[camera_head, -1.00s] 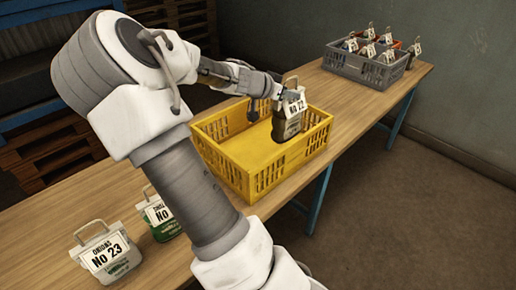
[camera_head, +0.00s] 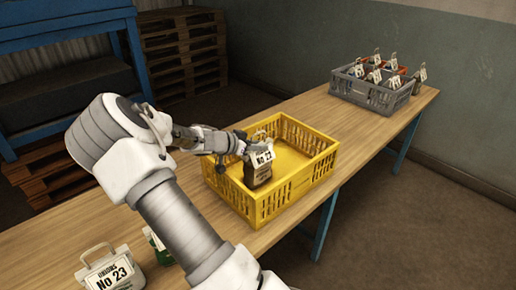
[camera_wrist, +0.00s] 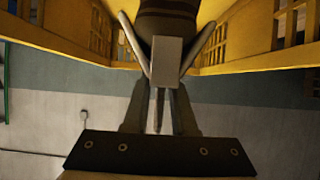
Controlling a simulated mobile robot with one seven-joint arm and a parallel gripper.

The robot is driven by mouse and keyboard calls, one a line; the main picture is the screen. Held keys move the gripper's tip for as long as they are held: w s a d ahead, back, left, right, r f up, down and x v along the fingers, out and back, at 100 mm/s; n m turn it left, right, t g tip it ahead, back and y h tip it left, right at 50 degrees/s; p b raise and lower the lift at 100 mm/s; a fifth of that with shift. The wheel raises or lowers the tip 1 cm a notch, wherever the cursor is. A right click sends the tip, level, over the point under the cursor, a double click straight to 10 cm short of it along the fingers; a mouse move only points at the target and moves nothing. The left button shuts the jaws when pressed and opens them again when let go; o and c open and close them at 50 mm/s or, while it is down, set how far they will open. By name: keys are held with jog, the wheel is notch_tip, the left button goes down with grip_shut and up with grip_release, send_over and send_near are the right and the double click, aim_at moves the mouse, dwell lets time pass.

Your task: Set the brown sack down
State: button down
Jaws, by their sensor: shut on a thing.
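The brown sack (camera_head: 257,174) is dark, with a white number label at its top. It hangs upright from my gripper (camera_head: 243,146), which is shut on its top. The sack is at the near left part of the yellow crate (camera_head: 292,194), within its walls as seen from the head. I cannot tell whether its bottom touches the crate floor. In the wrist view, my gripper (camera_wrist: 165,78) points at the dark sack body (camera_wrist: 166,24), with yellow crate walls on both sides.
A white-and-green sack labelled No 23 (camera_head: 108,272) stands at the table's near left, with another partly hidden by my arm. A grey crate (camera_head: 372,94) with several small sacks stands at the far end. Bare wooden table (camera_head: 320,110) lies between the crates.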

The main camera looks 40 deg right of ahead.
jog(key=shift+f, duration=0.55)
jog(key=c, duration=0.7)
grip_release()
jog(key=shift+a, duration=0.1)
